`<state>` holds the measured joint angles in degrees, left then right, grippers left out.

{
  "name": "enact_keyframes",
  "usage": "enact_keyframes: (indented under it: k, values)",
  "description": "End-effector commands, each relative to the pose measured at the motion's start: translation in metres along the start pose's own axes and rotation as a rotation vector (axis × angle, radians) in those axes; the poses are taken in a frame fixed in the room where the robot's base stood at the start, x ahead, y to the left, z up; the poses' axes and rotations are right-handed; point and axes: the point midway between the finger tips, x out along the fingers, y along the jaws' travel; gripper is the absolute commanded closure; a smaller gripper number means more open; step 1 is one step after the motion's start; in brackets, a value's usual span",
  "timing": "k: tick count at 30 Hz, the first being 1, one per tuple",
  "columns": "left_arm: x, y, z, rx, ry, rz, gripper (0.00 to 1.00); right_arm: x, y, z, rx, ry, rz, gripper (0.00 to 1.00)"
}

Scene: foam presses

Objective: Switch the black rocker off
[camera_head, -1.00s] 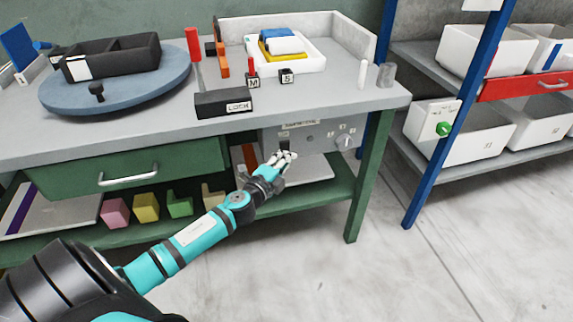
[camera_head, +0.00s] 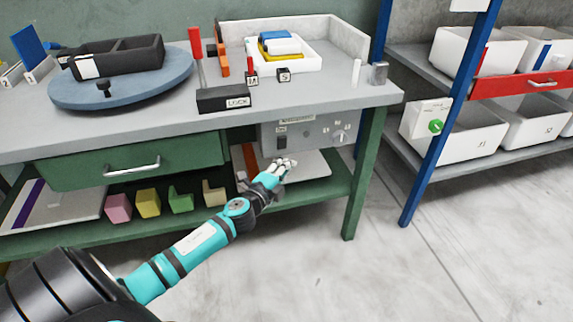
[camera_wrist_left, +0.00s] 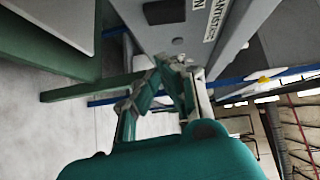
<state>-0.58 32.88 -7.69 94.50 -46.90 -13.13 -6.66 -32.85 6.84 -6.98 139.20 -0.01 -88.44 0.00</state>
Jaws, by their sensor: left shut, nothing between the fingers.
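The black rocker (camera_head: 281,142) sits at the left of a grey control panel (camera_head: 309,134) under the table top's right end. My left gripper (camera_head: 287,163) is shut and empty, just below and in front of the panel, apart from the rocker. Its fingertips also show in the left wrist view (camera_wrist_left: 174,62), below the rocker. My right gripper is out of view.
A green drawer (camera_head: 135,160) is to the left. A lower shelf (camera_head: 330,188) lies below the panel, and a green table leg (camera_head: 364,180) stands at right. The floor in front is clear.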

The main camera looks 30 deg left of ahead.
Motion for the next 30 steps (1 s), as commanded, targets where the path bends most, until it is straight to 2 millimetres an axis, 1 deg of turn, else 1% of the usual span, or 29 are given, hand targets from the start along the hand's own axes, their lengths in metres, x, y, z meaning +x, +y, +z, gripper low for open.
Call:
enact_keyframes:
  k: [1,5,12,15,18,21,30]
  values:
    - [-0.008,0.002,0.001,-0.001,-0.001,0.002,1.00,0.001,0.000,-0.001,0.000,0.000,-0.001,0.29]
    - [-0.027,0.006,0.001,-0.001,-0.001,0.003,1.00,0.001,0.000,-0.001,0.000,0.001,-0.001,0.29]
    - [-0.068,0.012,0.001,-0.002,-0.002,0.003,1.00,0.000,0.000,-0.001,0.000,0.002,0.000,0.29]
    - [-0.080,0.014,0.001,-0.002,-0.001,0.001,1.00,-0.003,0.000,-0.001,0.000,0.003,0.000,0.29]
    - [-0.087,0.015,0.002,0.001,-0.001,0.000,1.00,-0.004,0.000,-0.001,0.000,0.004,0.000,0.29]
    - [-0.090,0.015,0.002,0.002,-0.001,0.000,1.00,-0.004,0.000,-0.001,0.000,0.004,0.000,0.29]
    - [-0.090,0.015,0.002,0.002,-0.001,0.000,1.00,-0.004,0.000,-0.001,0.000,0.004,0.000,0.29]
